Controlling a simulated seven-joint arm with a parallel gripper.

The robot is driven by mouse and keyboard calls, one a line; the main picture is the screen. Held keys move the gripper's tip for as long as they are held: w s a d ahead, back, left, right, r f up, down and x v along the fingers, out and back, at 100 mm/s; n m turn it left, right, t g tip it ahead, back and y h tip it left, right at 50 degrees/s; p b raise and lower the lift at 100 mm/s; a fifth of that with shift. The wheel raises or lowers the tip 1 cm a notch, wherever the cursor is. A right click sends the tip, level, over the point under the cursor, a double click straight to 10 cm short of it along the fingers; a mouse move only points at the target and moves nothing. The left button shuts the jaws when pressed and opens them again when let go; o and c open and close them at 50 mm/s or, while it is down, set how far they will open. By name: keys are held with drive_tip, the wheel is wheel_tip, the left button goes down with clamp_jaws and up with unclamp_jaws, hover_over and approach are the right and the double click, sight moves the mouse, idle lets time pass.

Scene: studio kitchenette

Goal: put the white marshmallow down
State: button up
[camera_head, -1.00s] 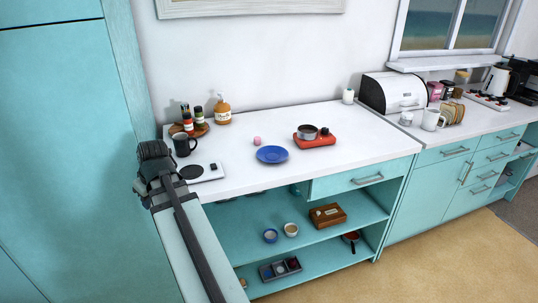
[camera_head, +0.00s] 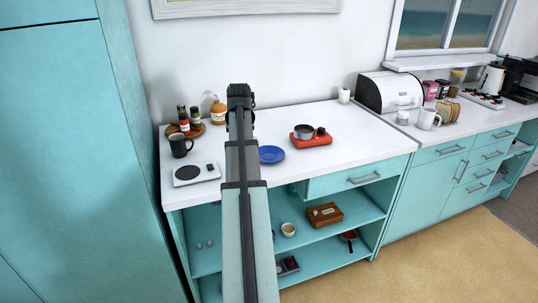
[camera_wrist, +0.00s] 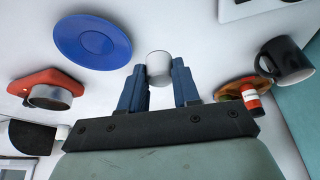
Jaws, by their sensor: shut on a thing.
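The white marshmallow (camera_wrist: 159,66) is a small, pale, rounded cylinder in the wrist view. It sits between the two blue fingertips of my gripper (camera_wrist: 160,82), which is shut on it. The white countertop (camera_wrist: 200,42) shows behind it; I cannot tell how high the marshmallow is above it. In the head view my arm reaches over the counter (camera_head: 345,154), left of the blue plate (camera_head: 271,154). My wrist hides the fingertips and the marshmallow there.
A red burner (camera_head: 311,139) with a small pan (camera_head: 304,131) stands right of the plate. A dark mug (camera_head: 180,144), a white scale (camera_head: 197,173) and a wooden tray (camera_head: 195,129) with bottles are to the left. The counter's front right is clear.

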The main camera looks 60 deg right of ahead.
drive_tip(key=s+d+r+m+g, duration=0.1)
drive_tip(key=s+d+r+m, duration=0.15)
drive_tip(key=s+d, duration=0.5)
approach(269, 154)
drive_tip(key=shift+x, duration=2.7)
drive_tip(key=shift+s+a+f, duration=0.1)
drive_tip(key=shift+a+f, duration=0.05)
drive_tip(key=o, duration=0.9)
drive_tip(key=shift+o, duration=0.2)
drive_tip(key=v, duration=1.2)
drive_tip(key=shift+a, duration=0.2)
